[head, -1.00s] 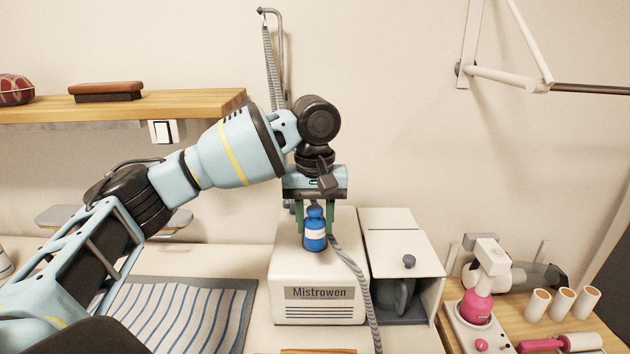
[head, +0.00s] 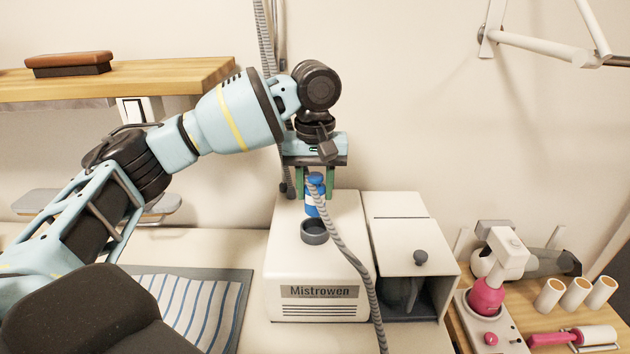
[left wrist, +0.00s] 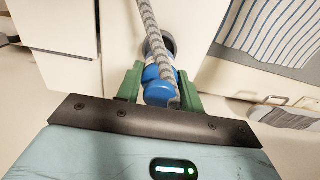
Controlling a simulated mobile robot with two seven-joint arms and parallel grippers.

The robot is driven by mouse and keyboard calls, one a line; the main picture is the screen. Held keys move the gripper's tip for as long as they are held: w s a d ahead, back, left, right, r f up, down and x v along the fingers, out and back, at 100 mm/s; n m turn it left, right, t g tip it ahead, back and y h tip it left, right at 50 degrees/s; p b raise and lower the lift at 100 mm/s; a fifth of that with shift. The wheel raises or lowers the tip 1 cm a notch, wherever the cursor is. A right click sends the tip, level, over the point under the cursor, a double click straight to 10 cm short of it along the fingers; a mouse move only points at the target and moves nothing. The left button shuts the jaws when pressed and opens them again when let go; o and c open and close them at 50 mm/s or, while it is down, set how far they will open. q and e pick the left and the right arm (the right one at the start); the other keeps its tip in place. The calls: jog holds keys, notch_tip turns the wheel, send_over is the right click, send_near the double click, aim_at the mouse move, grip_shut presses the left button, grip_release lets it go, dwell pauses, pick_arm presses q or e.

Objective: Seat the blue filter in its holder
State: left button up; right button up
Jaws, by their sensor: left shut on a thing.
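My left gripper (head: 315,196) is shut on the blue filter (head: 311,211), a small blue bottle shape with a pale band. It is held upright above the white Mistrowen machine (head: 290,250). The holder, a dark round cup (head: 315,238), sits on the machine's top and looks empty. The filter appears above and behind the holder, apart from it. A grey ribbed hose (head: 340,238) crosses in front of the filter and hides part of it. In the left wrist view the filter (left wrist: 158,95) is between the green fingers, with the hose (left wrist: 157,45) across it. My right gripper is out of view.
A white box (head: 400,235) with a dark knob stands right of the machine. A striped cloth (head: 200,315) lies to the left. A wooden shelf (head: 170,80) is on the wall behind my arm. Pink tools and several white rolls (head: 575,292) are at right.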

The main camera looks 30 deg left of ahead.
aim_at(315, 211)
pick_arm(q)
jog(key=shift+f, duration=2.5)
jog(key=shift+f, duration=0.55)
jog(key=o, duration=0.7)
jog(key=shift+o, duration=0.2)
jog(key=shift+r, duration=5.45)
